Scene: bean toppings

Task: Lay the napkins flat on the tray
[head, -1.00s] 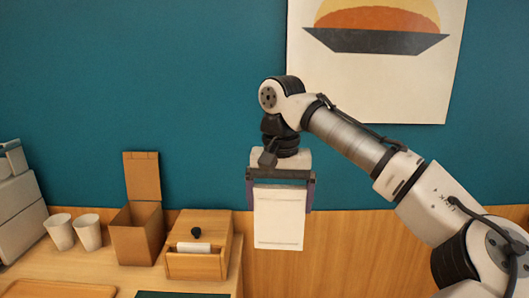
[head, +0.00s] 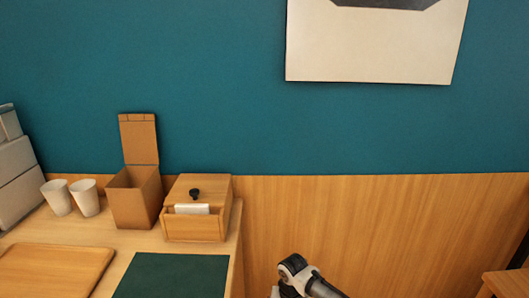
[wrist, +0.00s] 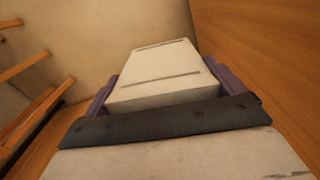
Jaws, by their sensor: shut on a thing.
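My gripper (wrist: 162,80) shows in the wrist view, its two purple fingers shut on a white folded napkin block (wrist: 160,62) with thin grey lines across it. The held napkins are clear of any surface that I can see. In the head view only a piece of my arm shows at the bottom edge; the gripper and its load are out of frame there. The wooden tray (head: 45,262) lies on the counter at the lower left, partly cut off, its visible part empty. More white napkin (head: 192,209) shows in the front opening of a wooden box (head: 203,229).
A dark green mat (head: 172,276) lies right of the tray, near the counter's right edge. An open brown carton (head: 135,205), two white cups (head: 86,198) and white boxes (head: 17,190) stand behind. A wooden piece (head: 508,283) shows at the lower right.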

